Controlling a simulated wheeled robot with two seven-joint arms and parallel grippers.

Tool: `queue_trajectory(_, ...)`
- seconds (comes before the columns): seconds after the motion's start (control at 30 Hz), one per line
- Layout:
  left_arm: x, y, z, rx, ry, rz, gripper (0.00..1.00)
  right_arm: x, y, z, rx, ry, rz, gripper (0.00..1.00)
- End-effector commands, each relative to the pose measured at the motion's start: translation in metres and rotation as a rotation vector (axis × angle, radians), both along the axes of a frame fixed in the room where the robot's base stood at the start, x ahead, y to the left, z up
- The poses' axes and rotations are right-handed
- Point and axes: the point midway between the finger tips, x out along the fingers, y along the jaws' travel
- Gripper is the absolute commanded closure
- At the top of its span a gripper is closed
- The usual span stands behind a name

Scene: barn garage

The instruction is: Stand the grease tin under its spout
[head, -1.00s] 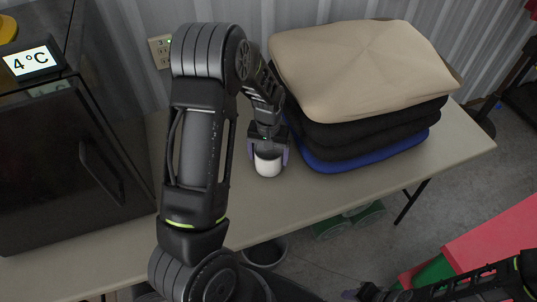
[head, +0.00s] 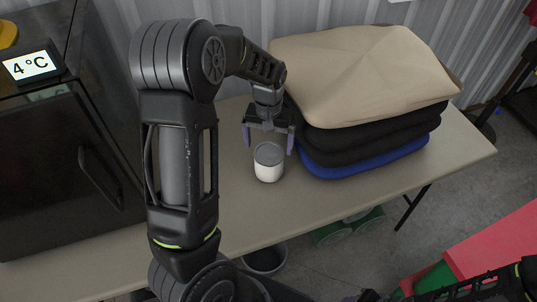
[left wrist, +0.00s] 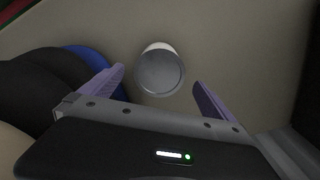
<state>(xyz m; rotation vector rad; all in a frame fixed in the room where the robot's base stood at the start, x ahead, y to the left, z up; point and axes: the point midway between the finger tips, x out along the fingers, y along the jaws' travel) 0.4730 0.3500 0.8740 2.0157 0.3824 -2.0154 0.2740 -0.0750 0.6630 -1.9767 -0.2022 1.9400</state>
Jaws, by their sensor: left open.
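The tin (head: 268,170), white with a grey lid, stands upright on the table in the head view. It also shows in the left wrist view (left wrist: 160,72), beyond the fingertips and between their lines. My left gripper (head: 268,147) is open and empty, just behind and above the tin, with its purple fingers apart. The fingers also show in the left wrist view (left wrist: 158,88). No spout can be made out in either view. Part of my right arm shows at the lower right of the head view, and its fingertips are not clear.
A stack of cushions (head: 365,75), beige on top with black and blue below, stands right of the tin. A dark fridge-like box (head: 70,160) with a 4°C display stands at the left. The table (head: 330,200) is clear in front. A bucket (head: 265,258) stands on the floor below.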

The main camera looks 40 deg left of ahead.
Motion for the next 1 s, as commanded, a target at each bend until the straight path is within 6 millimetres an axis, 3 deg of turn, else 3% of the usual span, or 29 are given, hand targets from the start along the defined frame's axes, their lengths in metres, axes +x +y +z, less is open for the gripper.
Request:
queue_trajectory(0.1, 0.001, 0.000, 0.021, 0.000, -0.003, -0.001, 0.00, 0.000, 0.000, -0.002, 0.001, -0.001, 0.001, 0.64)
queue_trajectory(0.3, 0.000, 0.000, 0.037, 0.000, -0.001, -0.001, 0.00, 0.001, 0.000, -0.003, 0.001, -0.001, 0.001, 0.64)
queue_trajectory(1.0, -0.001, 0.000, 0.034, 0.008, 0.009, -0.015, 0.00, 0.000, 0.000, -0.004, 0.001, -0.001, 0.001, 0.64)
